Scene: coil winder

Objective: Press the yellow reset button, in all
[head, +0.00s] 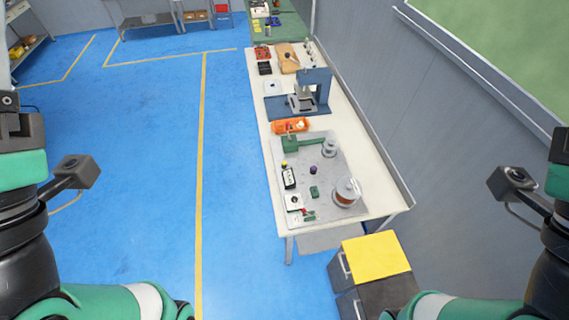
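The coil winder stands on a grey plate (325,172) near the front end of the long white bench. A tiny yellow spot (284,163) shows at the plate's left edge, above a dark box with a pale face (289,178); it may be the yellow reset button, but it is too small to tell. The winder has a green arm (303,143), a grey spool (329,148) and a copper-coloured spool (346,191). My two arms show at the left and right picture edges, well apart from the bench. Neither gripper's fingers are in view.
A white box with a dark knob (294,201) sits at the plate's front left. A yellow-topped cabinet (374,260) stands at the bench's front end. The blue floor (150,150) left of the bench is clear.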

